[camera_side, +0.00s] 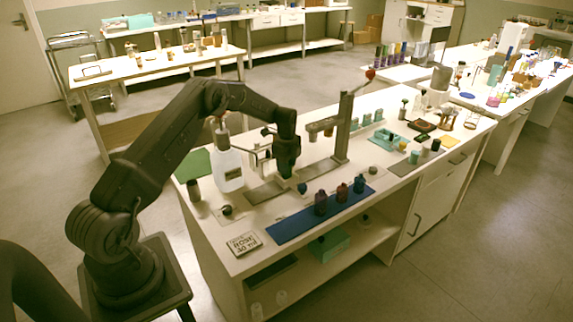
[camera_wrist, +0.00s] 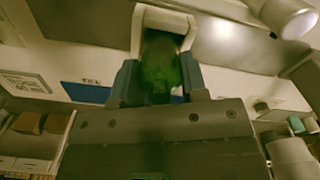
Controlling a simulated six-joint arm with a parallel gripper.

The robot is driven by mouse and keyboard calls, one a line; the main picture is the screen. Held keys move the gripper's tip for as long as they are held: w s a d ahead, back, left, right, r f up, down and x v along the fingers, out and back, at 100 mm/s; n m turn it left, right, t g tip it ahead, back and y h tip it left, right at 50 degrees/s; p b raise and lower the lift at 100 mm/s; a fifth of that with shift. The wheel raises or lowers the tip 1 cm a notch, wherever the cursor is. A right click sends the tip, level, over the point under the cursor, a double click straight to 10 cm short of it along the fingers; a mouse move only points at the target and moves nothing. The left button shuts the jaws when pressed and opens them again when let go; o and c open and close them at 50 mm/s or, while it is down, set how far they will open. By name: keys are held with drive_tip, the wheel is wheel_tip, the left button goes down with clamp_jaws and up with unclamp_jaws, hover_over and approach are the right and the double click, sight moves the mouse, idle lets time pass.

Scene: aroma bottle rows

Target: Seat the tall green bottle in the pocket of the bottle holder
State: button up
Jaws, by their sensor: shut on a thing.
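My gripper (camera_side: 287,165) is over the near bench, left of the grey stand. In the wrist view my gripper (camera_wrist: 158,82) is shut on the tall green bottle (camera_wrist: 159,66), which is dark and blurred between the two fingers. A pale U-shaped piece (camera_wrist: 165,18) frames the far end of the bottle; it looks like the bottle holder, but I cannot tell for sure. Whether the bottle is inside a pocket or touches its walls cannot be told. In the side view the fingers mostly hide the bottle, and its lower end is hard to make out.
Several dark bottles, one of them here (camera_side: 320,203), stand on a blue mat (camera_side: 290,224) at the front edge. A grey stand (camera_side: 343,130) rises right of my gripper. A large clear jug (camera_side: 228,168) stands to the left. A label card (camera_side: 244,243) lies at the front corner.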

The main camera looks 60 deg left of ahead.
drive_tip(key=shift+f, duration=0.15)
drive_tip(key=o, duration=1)
drive_tip(key=shift+c, duration=0.2)
